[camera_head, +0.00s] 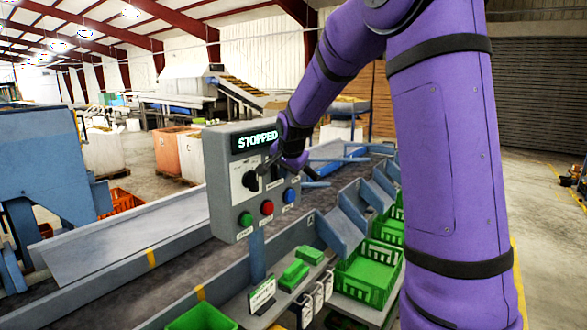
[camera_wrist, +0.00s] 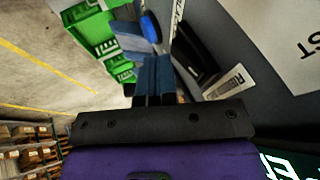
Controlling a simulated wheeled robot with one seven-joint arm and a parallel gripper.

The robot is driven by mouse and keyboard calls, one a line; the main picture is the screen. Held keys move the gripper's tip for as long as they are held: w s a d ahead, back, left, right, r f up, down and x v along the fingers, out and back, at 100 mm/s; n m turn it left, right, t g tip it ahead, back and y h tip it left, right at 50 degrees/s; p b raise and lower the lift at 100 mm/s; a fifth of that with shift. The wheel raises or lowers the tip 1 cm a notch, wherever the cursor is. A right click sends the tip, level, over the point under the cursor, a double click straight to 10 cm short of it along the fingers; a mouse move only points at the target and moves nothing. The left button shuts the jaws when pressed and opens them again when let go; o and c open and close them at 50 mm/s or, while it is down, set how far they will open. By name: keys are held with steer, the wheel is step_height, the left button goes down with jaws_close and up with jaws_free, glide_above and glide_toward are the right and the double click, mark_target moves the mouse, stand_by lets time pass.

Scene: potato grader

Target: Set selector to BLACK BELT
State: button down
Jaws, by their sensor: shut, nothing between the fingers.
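The control box (camera_head: 222,178) shows STOPPED on its display (camera_head: 256,140). Its black selector knob (camera_head: 250,181) sits on a white label plate at the left of the panel. My gripper (camera_head: 266,173) is in front of the panel, just right of the knob; I cannot tell if it touches. In the wrist view my gripper's fingers (camera_wrist: 152,68) are together and empty, beside a black part that looks like the knob (camera_wrist: 196,50). The knob's exact setting is unclear, as the gripper and arm cover part of the plate. A blue button (camera_wrist: 151,27) shows beyond the fingertips.
Below the knob are a green button (camera_head: 246,219), a red button (camera_head: 267,207) and a blue button (camera_head: 290,195). Conveyor rails run beneath the box. Green crates (camera_head: 366,276) stand at the lower right. An open floor lies at the far right.

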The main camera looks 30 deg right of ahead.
steer(key=shift+w+a+f, duration=0.1)
steer(key=shift+w+a, duration=0.1)
steer(key=shift+w, duration=0.25)
steer(key=shift+w+a+f+t, duration=0.15)
steer(key=shift+w+t, duration=0.1)
steer(key=shift+t, duration=0.25)
steer(key=shift+r, duration=1)
